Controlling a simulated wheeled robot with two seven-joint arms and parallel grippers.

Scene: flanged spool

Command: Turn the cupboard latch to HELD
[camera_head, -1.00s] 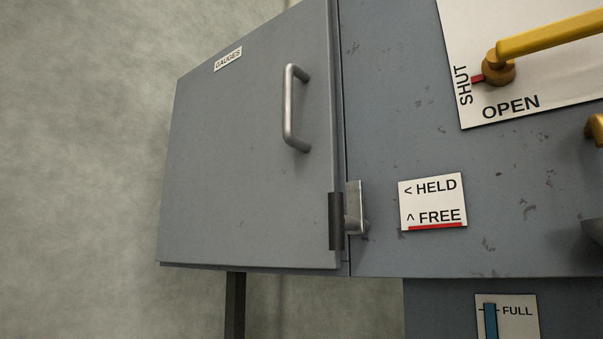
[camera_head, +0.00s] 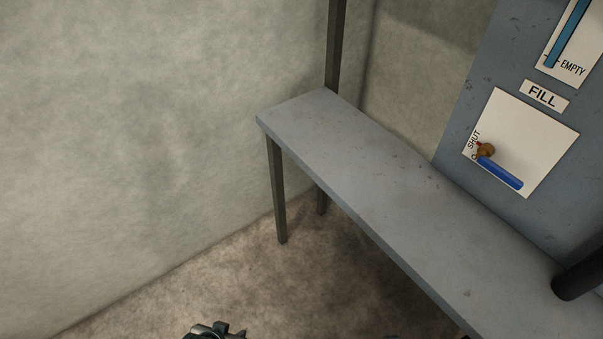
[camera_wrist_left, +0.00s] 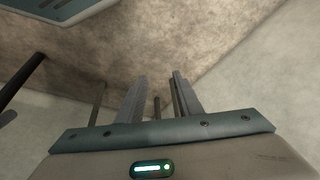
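The cupboard and its latch are out of view in both current views. My left gripper (camera_head: 215,331) shows only as a small dark part at the bottom edge of the head view, low over the floor and left of the grey bench. In the left wrist view, its two fingers (camera_wrist_left: 158,76) stand apart with nothing between them, so it is open and empty. My right gripper is not in view.
A grey bench (camera_head: 345,160) on dark legs runs from the centre to the lower right. Behind it, a blue-grey panel carries a FILL plate with a blue lever (camera_head: 501,173). The floor (camera_head: 270,285) left of the bench is clear.

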